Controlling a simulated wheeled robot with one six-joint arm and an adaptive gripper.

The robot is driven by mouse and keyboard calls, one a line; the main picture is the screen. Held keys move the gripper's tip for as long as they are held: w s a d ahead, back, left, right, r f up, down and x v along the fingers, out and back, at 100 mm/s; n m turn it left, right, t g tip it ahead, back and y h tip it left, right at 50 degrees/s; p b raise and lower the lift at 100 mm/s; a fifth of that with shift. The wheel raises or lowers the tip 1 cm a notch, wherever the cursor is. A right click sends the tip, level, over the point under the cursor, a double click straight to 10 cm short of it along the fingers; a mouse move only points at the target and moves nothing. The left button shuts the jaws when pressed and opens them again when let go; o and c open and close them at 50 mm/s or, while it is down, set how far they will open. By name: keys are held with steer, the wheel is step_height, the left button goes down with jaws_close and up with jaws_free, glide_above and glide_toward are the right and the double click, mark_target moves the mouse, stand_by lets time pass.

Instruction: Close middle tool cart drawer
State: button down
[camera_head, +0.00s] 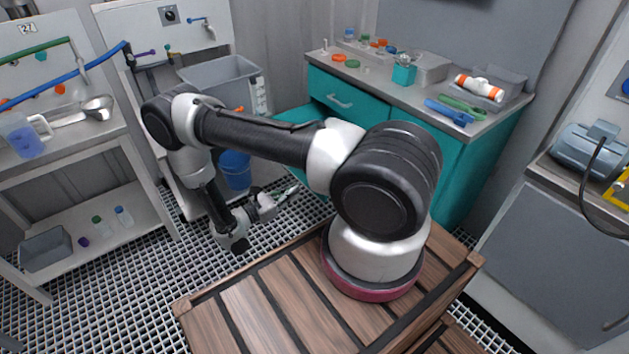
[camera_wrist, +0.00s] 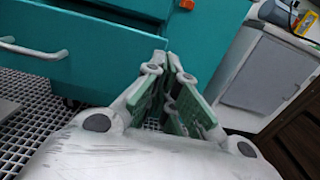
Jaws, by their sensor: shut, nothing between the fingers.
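The teal tool cart (camera_head: 442,158) stands at the back right under a grey worktop. Its top drawer (camera_head: 345,97) looks shut and has a light bar handle. A teal drawer below it (camera_head: 296,116) juts out to the left, partly hidden behind my arm. In the wrist view this pulled-out drawer (camera_wrist: 100,58) shows its front with a pale handle at the left and a strip of dark interior above. My gripper (camera_head: 290,193) is low, in front of the cart. In the wrist view my gripper (camera_wrist: 167,62) is shut and empty, its tips near the drawer front's right end; contact is unclear.
A wooden slatted platform (camera_head: 262,309) is under my arm's base. A blue bucket (camera_head: 235,170) and a grey bin (camera_head: 222,80) are left of the cart. White shelves (camera_head: 100,175) stand at the left. A grey cabinet (camera_head: 545,255) is at the right. Grated floor lies between.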

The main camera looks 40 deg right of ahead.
steer(key=d, duration=1)
steer(key=shift+d, duration=0.2)
steer(key=shift+w, duration=0.1)
steer(key=shift+d, duration=0.1)
